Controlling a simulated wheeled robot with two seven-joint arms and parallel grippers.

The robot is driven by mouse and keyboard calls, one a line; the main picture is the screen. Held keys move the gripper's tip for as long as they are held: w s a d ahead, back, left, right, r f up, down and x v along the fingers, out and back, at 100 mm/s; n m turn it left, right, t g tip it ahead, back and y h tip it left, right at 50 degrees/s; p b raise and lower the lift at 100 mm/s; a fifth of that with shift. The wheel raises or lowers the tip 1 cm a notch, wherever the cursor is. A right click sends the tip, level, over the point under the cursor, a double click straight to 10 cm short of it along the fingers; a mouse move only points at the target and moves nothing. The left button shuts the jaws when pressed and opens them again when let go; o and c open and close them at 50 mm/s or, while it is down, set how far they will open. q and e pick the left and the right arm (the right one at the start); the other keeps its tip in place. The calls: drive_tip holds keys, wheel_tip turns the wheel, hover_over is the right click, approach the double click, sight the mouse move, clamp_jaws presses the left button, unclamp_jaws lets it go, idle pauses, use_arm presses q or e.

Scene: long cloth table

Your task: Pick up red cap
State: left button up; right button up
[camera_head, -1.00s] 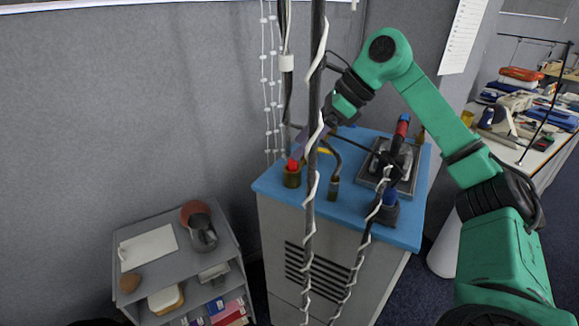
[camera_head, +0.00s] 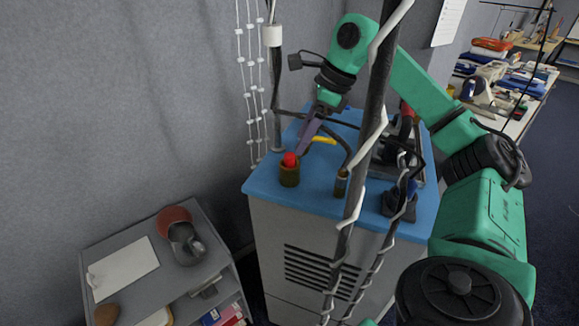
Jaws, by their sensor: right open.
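The red cap (camera_head: 289,160) is a small rounded red piece. It sits on top of a short brown-olive cylinder (camera_head: 289,177) at the left part of the blue cabinet top. My right gripper (camera_head: 303,149), with long purple fingers, reaches down from the upper right. Its tips are just right of the red cap, close to it. The jaws are open, and I cannot tell whether a finger touches the cap. My left gripper is not in view.
A dark pole with white cord (camera_head: 375,112) stands in front of the blue cabinet top (camera_head: 262,182). A small brown bottle (camera_head: 341,183) and dark equipment (camera_head: 399,200) are to the right. A low grey shelf (camera_head: 205,278) with a metal jug (camera_head: 185,244) is at lower left.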

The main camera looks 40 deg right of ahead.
drive_tip(key=x, duration=0.3)
drive_tip(key=p+x, duration=0.1)
drive_tip(key=shift+w+a+f, duration=0.2)
drive_tip(key=shift+w+a, duration=0.1)
drive_tip(key=shift+a, duration=0.05)
drive_tip(key=shift+f, duration=0.2)
drive_tip(key=shift+c, duration=0.3)
clamp_jaws()
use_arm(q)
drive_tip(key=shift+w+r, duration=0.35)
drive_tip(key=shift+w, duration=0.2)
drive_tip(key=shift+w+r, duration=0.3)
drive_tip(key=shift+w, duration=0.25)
use_arm(e)
wheel_tip(320, 180, up, 13)
drive_tip(key=p, duration=0.2)
use_arm(q)
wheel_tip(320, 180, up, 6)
drive_tip(key=p, duration=0.4)
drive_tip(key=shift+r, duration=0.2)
use_arm(e)
wheel_tip(320, 180, up, 7)
hover_over(291, 154)
drive_tip(key=shift+s+d, duration=0.15)
drive_tip(key=shift+s, duration=0.05)
